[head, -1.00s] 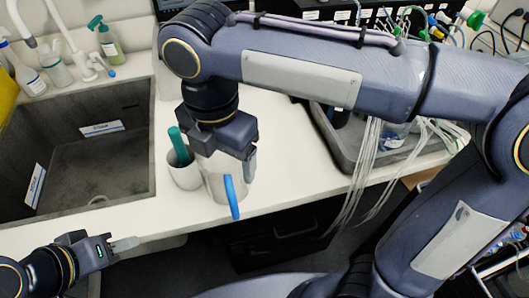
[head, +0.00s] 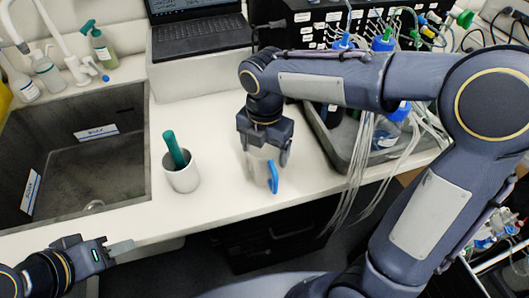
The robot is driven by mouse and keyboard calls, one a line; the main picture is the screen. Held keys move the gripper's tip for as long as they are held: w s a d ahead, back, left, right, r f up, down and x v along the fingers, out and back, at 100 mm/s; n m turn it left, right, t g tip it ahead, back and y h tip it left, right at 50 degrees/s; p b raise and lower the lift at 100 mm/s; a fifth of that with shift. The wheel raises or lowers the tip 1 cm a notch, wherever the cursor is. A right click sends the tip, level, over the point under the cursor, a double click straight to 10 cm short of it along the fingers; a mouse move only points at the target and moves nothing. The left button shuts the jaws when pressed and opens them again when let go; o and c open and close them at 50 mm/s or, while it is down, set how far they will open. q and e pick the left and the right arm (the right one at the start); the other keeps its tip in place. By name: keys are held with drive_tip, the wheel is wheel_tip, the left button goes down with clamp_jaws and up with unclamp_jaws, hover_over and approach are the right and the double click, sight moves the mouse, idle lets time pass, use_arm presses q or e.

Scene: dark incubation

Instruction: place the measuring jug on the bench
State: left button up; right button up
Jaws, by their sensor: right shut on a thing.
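The measuring jug (head: 259,168) is a translucent whitish vessel with a blue handle (head: 273,177) at its front right. It is upright over the white bench (head: 215,205), between the mortar-like white cup and the grey tray; I cannot tell whether its base touches the bench. My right gripper (head: 265,152) comes down from above, shut on the jug, and hides its upper rim. My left gripper (head: 120,247) is at the lower left, in front of the bench edge and empty; its fingers look close together, but whether they are shut is unclear.
A white cup (head: 182,177) with a green rod (head: 174,149) stands left of the jug. The sink (head: 75,160) is further left. A grey tray (head: 352,160) with bottles and tubes is on the right. A laptop (head: 200,30) stands behind. Bench around the jug is clear.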

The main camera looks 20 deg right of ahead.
drive_tip(key=shift+f, duration=0.8)
drive_tip(key=shift+f, duration=0.2)
drive_tip(key=o, duration=1)
drive_tip(key=shift+a, duration=0.1)
